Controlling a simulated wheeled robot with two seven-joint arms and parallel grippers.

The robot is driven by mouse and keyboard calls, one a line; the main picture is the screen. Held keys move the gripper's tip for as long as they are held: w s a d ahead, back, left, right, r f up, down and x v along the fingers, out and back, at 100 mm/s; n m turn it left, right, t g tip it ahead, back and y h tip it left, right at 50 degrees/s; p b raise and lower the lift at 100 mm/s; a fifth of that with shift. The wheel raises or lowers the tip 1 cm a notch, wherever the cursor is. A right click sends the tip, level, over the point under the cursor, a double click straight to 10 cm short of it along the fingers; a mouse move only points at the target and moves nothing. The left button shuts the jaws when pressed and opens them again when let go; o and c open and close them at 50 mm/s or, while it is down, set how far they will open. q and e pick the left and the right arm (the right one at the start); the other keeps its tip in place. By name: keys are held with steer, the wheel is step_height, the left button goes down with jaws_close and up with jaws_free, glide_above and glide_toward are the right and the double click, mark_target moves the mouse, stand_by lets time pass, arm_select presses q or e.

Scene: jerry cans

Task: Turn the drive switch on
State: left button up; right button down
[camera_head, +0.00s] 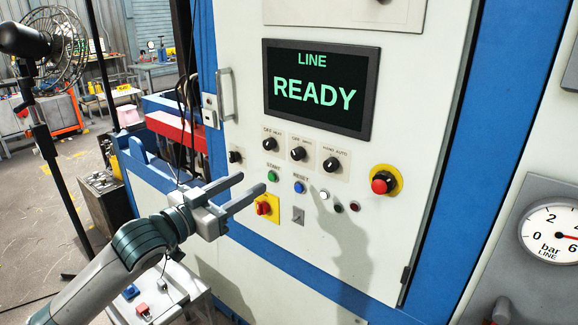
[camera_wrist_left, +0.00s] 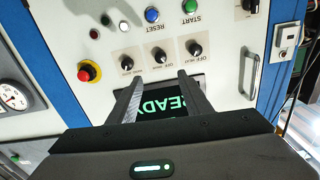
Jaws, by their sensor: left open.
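A white cabinet door (camera_head: 350,230) carries three black selector switches in a row: a left one (camera_head: 270,144), a middle one (camera_head: 298,153) and a right one (camera_head: 331,163) labelled HAND AUTO. The left and middle labels begin with OFF; the rest is too small to read surely, so I cannot tell which is the drive switch. My left gripper (camera_head: 254,184) is open and empty, in front of the door. In the left wrist view, upside down, the left switch (camera_wrist_left: 195,47), middle switch (camera_wrist_left: 167,54) and right switch (camera_wrist_left: 127,62) show beyond the fingertips. My right gripper is not in view.
A screen (camera_head: 320,88) reads LINE READY. Below the switches are a green START button (camera_head: 272,176), a blue RESET button (camera_head: 299,187) and a red-and-yellow rotary switch (camera_head: 266,207). A red emergency button (camera_head: 382,183) is at right. A door handle (camera_head: 226,95) sticks out at left.

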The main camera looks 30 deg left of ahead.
arm_select(q)
steer(key=w+b, duration=0.2)
steer(key=b, duration=0.3)
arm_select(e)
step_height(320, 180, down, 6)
arm_select(q)
steer(key=p, duration=0.6)
glide_toward(295, 156)
steer(key=w, duration=0.6)
steer(key=shift+w+d+r, duration=0.15)
steer(key=shift+w+d, duration=0.15)
steer(key=shift+w, duration=0.45)
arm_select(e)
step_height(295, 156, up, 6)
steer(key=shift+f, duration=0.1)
arm_select(q)
steer(key=c, duration=1.1)
